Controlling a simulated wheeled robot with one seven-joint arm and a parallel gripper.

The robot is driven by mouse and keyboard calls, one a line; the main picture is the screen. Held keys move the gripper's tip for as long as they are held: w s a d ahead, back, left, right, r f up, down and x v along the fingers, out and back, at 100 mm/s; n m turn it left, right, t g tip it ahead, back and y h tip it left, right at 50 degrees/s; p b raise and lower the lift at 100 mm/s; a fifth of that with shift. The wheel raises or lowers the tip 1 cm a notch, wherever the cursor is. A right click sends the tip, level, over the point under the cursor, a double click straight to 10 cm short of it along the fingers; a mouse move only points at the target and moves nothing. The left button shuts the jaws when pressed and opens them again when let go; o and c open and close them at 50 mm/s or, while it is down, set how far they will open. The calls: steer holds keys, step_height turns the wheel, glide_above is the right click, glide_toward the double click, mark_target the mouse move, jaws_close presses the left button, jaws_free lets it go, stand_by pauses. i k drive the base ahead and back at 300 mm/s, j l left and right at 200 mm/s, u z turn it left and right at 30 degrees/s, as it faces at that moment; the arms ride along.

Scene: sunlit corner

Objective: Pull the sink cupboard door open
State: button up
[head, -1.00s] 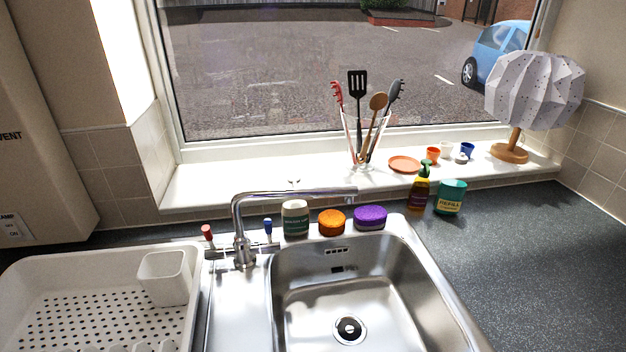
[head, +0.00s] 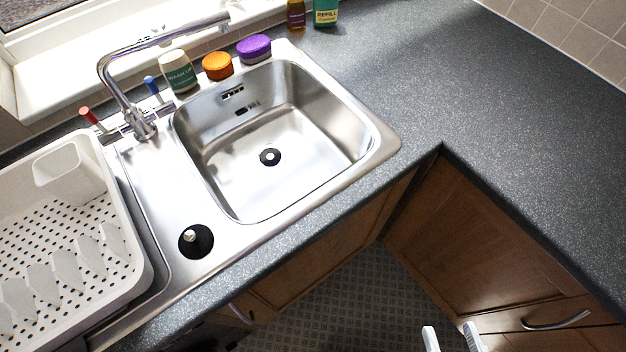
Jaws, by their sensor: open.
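The sink cupboard door (head: 325,245) is a brown wooden panel under the worktop below the sink (head: 270,140). I see it steeply from above, and the worktop edge hides its upper part. It looks shut. A curved metal handle (head: 240,313) shows at the lower left of this wooden front, partly under the worktop edge. My gripper (head: 452,338) shows as two pale fingertips at the bottom edge, apart and with nothing seen between them. It is to the right of the sink cupboard, away from that handle. The rest of it is out of view.
A second wooden cupboard front (head: 480,240) meets the sink side at a corner, with a metal handle (head: 557,321) at lower right. The worktop (head: 530,110) overhangs both. Tiled floor (head: 370,290) between them is clear. A white dish rack (head: 75,230) stands left.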

mark_target(261, 303)
steer(key=k+j, duration=0.2)
steer(key=k, duration=0.25)
steer(key=k+j+u, duration=0.1)
steer(key=k, duration=0.35)
